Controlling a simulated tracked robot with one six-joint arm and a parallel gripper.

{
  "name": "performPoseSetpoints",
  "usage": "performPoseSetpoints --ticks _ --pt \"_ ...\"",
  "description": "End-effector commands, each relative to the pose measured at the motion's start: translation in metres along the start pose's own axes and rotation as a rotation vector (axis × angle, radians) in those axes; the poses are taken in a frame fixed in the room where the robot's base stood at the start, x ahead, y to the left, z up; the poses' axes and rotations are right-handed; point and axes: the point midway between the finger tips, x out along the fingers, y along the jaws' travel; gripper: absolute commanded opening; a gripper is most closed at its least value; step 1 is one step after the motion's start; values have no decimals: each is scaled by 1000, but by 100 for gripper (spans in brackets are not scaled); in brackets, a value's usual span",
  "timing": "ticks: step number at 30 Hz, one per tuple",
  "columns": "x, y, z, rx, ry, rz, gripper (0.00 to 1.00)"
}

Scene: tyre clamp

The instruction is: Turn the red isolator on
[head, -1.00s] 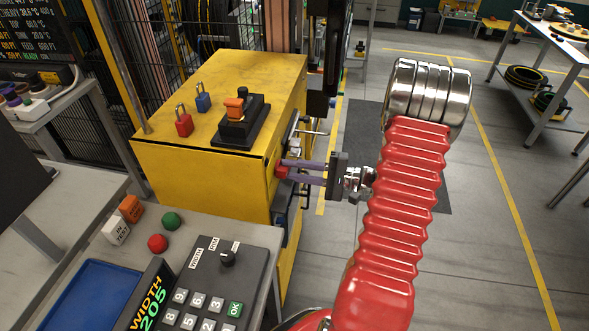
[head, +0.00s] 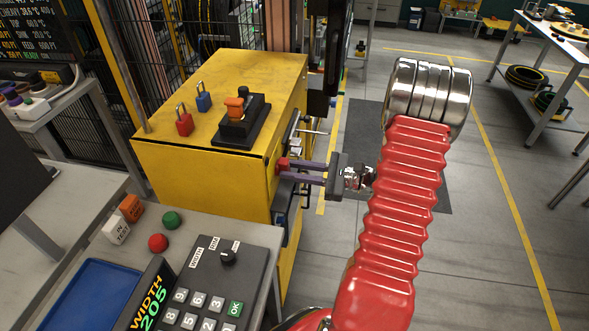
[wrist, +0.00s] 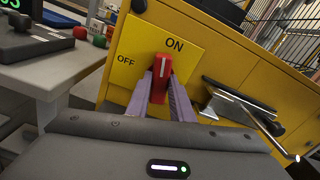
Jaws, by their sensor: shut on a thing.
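The red isolator (wrist: 161,80) is a red handle with a white line, set on a yellow plate on the yellow cabinet's side. The plate (wrist: 196,68) carries the words OFF at left and ON at upper right. The handle's far end points up, close to ON. My gripper (wrist: 161,92) has its two purple fingers on either side of the handle and is shut on it. In the head view, my gripper (head: 285,170) reaches left to the cabinet, and only a bit of the red isolator (head: 283,163) shows at the fingertips.
In the wrist view, a dark handle and metal rod (wrist: 240,105) stick out right of the isolator. The yellow cabinet (head: 205,175) has red and blue padlocks and an orange-knobbed black control on top. A keypad bench (head: 262,240) stands in front.

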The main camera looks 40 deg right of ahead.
Motion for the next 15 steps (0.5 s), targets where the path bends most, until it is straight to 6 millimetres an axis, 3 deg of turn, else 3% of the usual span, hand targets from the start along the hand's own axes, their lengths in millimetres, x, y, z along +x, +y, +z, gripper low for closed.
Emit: performPoseSetpoints --ticks 6,15 --pt "2 3 -1 163 0 8 0" --pt "2 3 0 273 0 7 0"
